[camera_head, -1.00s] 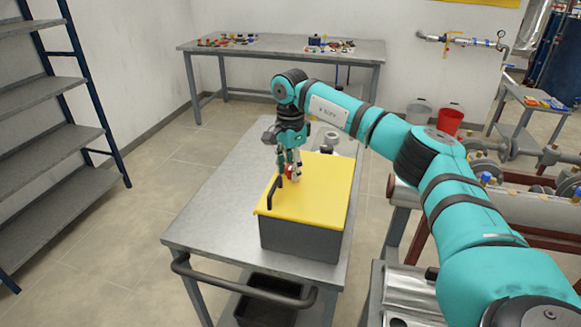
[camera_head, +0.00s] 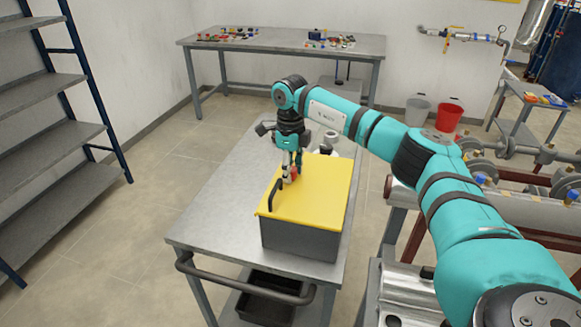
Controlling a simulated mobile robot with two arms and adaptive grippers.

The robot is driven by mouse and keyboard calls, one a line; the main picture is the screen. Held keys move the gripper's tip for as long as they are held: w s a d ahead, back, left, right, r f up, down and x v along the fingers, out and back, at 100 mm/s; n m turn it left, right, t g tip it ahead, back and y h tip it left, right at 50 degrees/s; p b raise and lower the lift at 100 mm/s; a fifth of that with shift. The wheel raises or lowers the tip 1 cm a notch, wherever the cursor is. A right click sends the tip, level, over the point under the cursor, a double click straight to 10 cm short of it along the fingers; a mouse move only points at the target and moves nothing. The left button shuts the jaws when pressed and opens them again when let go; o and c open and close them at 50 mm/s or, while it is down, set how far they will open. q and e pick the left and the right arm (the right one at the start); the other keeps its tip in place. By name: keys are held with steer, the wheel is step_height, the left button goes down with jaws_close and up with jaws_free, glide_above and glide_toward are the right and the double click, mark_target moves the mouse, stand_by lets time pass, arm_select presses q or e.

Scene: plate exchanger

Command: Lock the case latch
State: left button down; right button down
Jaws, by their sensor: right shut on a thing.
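The case (camera_head: 318,202) stands on a metal cart, grey with a yellow lid that lies flat and closed. A black handle (camera_head: 274,192) rises along the lid's left side. A small red part (camera_head: 294,173), apparently the latch, shows at the lid's upper left, between the fingers of my right gripper (camera_head: 292,172). My right gripper points down and is shut on this red part; the fingers hide most of it. I cannot tell how the latch is turned. My left gripper is not in view.
The cart top (camera_head: 215,215) is clear to the left of the case. A small metal object (camera_head: 331,138) stands behind the case. A workbench (camera_head: 290,43) with small parts is at the back, a shelf rack (camera_head: 60,130) at left, pipework (camera_head: 540,185) at right.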

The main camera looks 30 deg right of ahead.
steer(key=m+p, duration=0.1)
steer(key=m, duration=0.5)
steer(key=shift+d+r+m, duration=0.1)
steer(key=shift+r+m, duration=0.05)
steer(key=shift+m, duration=0.15)
stand_by(0.5)
steer(key=c, duration=0.9)
jaws_free()
steer(key=shift+c, duration=0.2)
step_height(320, 180, up, 12)
